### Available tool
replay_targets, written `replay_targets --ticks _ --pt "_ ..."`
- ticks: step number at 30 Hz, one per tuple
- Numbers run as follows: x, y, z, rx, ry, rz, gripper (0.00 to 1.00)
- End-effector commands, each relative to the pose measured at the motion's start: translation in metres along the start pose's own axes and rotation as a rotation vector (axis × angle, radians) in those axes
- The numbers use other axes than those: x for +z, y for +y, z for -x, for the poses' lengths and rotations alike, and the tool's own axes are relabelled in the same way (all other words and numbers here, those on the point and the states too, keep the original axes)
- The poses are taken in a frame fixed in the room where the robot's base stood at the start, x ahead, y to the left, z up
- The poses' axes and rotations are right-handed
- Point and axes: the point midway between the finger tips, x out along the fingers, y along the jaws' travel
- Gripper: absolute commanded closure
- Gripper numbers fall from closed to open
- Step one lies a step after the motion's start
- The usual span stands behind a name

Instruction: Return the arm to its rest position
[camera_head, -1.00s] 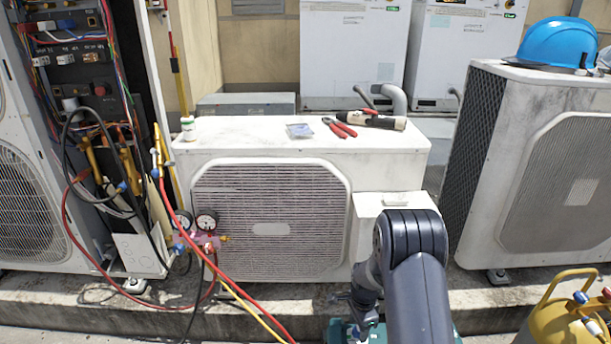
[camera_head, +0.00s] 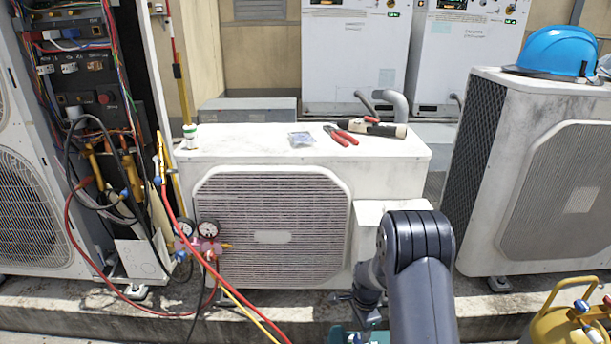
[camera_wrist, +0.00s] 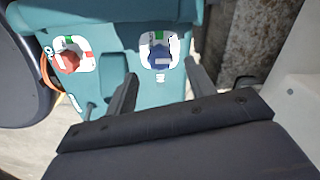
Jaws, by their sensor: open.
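My arm stands folded at the lower middle of the head view. My gripper (camera_head: 362,310) hangs low beside the forearm, in front of the middle condenser unit (camera_head: 270,225), partly hidden by the arm.
On the middle unit lie red-handled pliers (camera_head: 340,135), a small packet (camera_head: 301,139) and a white bottle (camera_head: 190,136). A gauge manifold (camera_head: 208,238) with hoses hangs at its left. A yellow cylinder (camera_head: 565,325) stands lower right. A blue helmet (camera_head: 556,52) rests on the right unit.

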Motion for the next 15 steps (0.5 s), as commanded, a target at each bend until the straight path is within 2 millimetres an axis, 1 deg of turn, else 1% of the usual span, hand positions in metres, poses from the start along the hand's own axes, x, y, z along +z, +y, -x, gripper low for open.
replay_targets --ticks 1,10,11,12,15 --pt "0.000 0.000 0.015 -0.002 0.001 0.000 0.48" --pt "0.000 0.000 0.075 0.000 0.000 0.001 0.48" --pt "0.001 0.002 0.057 0.007 -0.002 0.001 0.48" --pt "0.001 0.002 0.045 0.007 -0.002 0.001 0.48" --pt "0.001 0.002 0.025 0.005 -0.002 0.001 0.48"
